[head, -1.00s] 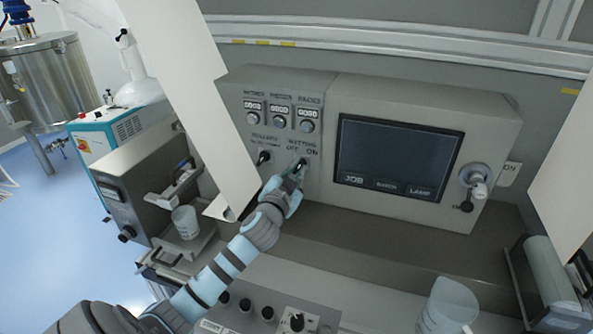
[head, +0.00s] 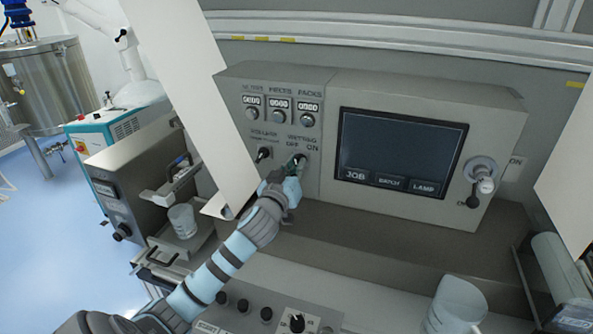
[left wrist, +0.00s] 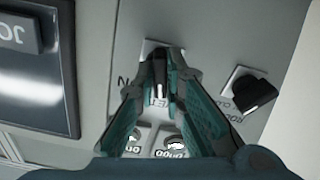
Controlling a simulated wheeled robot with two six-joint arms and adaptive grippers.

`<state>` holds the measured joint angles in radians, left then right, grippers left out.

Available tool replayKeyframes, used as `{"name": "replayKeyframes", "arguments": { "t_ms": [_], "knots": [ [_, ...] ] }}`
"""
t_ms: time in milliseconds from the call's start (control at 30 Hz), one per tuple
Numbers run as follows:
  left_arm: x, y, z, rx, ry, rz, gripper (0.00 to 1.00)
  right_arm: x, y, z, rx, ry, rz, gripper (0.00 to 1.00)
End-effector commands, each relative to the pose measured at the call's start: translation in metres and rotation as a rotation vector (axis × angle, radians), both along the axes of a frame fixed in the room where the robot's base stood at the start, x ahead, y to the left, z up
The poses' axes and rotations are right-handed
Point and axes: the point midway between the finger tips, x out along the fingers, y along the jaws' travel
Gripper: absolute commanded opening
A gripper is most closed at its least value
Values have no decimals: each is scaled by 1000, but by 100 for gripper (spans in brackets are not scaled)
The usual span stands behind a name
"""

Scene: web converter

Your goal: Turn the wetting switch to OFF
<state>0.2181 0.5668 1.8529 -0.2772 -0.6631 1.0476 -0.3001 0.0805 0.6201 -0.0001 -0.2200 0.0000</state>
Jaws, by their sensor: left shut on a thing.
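The wetting switch (head: 300,158) is a black knob on the grey control panel, under the "WETTING" label with "OFF" on its left and "ON" on its right. My left gripper (head: 295,169) is at the knob and hides much of it in the head view. In the left wrist view, which is upside down, the black knob (left wrist: 160,76) sits between the two fingers of my left gripper (left wrist: 162,62), which is shut on it. I cannot tell the knob's exact angle. My right gripper is not in view.
A second black switch (head: 264,154) is just left of the wetting switch. Three counters with buttons are above it. A dark screen (head: 402,153) and a lever knob (head: 484,184) are to the right. A white hanging sheet (head: 190,90) is close on the left.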

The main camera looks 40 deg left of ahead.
Motion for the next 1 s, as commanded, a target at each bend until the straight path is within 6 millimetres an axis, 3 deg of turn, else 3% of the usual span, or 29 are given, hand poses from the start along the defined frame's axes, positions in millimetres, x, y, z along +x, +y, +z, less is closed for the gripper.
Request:
{"name": "replayKeyframes", "arguments": {
  "t_ms": [400, 1000],
  "knots": [
    [0, 0, 0, -217, -77, -1, 0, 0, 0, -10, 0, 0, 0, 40],
    [0, 0, 1, -259, -92, -2, 0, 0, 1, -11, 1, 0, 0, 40]
  ]
}}
